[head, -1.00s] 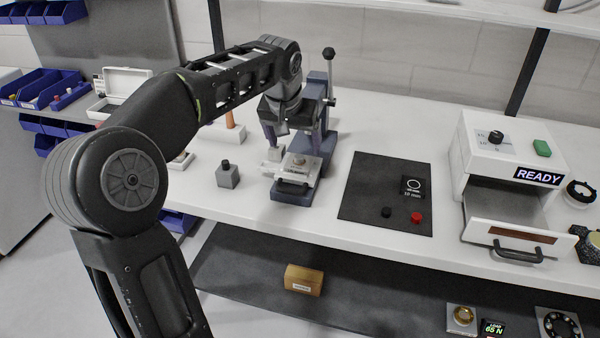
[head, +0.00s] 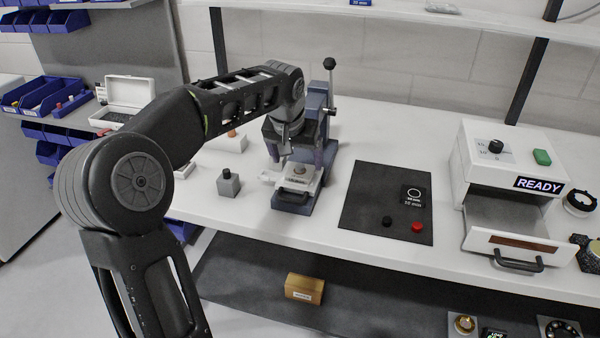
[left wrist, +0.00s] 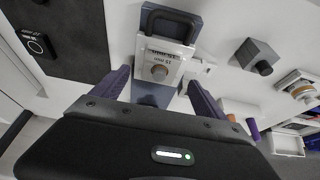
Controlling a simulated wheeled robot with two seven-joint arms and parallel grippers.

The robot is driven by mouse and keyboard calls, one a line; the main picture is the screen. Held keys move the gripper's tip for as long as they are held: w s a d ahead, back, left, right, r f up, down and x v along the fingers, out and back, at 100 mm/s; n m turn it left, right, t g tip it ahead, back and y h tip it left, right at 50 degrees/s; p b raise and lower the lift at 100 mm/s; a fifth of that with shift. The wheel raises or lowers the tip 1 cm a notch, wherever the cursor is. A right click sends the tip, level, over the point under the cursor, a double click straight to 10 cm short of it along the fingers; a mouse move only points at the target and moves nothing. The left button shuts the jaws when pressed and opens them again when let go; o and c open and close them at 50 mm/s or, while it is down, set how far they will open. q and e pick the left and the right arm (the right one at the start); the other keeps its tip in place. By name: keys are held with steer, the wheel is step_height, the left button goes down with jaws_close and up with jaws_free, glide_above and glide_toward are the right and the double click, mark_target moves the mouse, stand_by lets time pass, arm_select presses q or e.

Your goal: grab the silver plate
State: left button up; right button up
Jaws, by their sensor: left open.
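A pale silver plate-like carrier (head: 297,178) with a round knob and a dark front handle lies on the blue-grey base of a lever press. It also shows in the left wrist view (left wrist: 160,52), with a "15 mm" label and the knob facing up. My left gripper (left wrist: 157,78) is open, its two purple fingers spread on either side of the carrier's knob end. In the head view my left gripper (head: 284,148) hangs above and behind the carrier, partly hidden by my own arm. Nothing is seen between the fingers. My right gripper is not in view.
The press column and lever (head: 329,105) stand close behind my left gripper. A grey block with a black knob (head: 228,183) is to the left. A dark mat (head: 375,190) and a white machine reading "READY" with an open drawer (head: 510,245) are to the right.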

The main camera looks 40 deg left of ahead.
mark_target(299, 167)
arm_select(q)
steer(key=x, duration=0.4)
steer(key=shift+w+a+f+p, duration=0.1)
steer(key=shift+f+p, duration=0.15)
steer(key=shift+p, duration=0.1)
steer(key=shift+c, duration=0.4)
steer(key=c, duration=1.5)
